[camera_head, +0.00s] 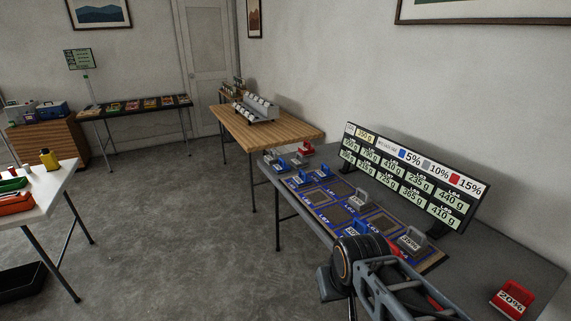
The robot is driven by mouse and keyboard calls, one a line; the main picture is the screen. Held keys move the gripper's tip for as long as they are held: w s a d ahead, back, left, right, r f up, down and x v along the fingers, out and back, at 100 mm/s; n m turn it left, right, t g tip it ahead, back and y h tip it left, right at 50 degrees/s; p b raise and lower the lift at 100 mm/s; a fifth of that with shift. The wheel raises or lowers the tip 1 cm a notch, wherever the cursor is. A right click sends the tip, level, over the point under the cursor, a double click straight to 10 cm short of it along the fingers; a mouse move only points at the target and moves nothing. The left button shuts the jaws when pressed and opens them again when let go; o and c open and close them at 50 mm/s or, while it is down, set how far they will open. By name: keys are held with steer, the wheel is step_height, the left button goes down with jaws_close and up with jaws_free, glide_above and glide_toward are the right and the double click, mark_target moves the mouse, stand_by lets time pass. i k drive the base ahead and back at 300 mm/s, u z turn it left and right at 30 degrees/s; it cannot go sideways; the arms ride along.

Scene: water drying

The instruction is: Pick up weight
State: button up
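Several weights with handles stand on the long grey table (535,262). A red weight (513,299) marked with a percentage stands alone at the near right. A grey weight (411,241) stands on the near end of the blue-bordered mat (349,214). Something red shows behind my arm.
A sign board (412,180) with gram values stands along the table's wall side. A wooden table (290,132) with a rack is beyond. A white table (45,185) is at left. Open grey floor (170,230) lies between.

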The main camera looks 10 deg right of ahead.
mark_target(270, 159)
steer(key=u, duration=1.2)
steer(key=i, duration=0.8)
steer(key=z, duration=0.9)
steer(key=i, duration=0.6)
steer(key=z, duration=0.7)
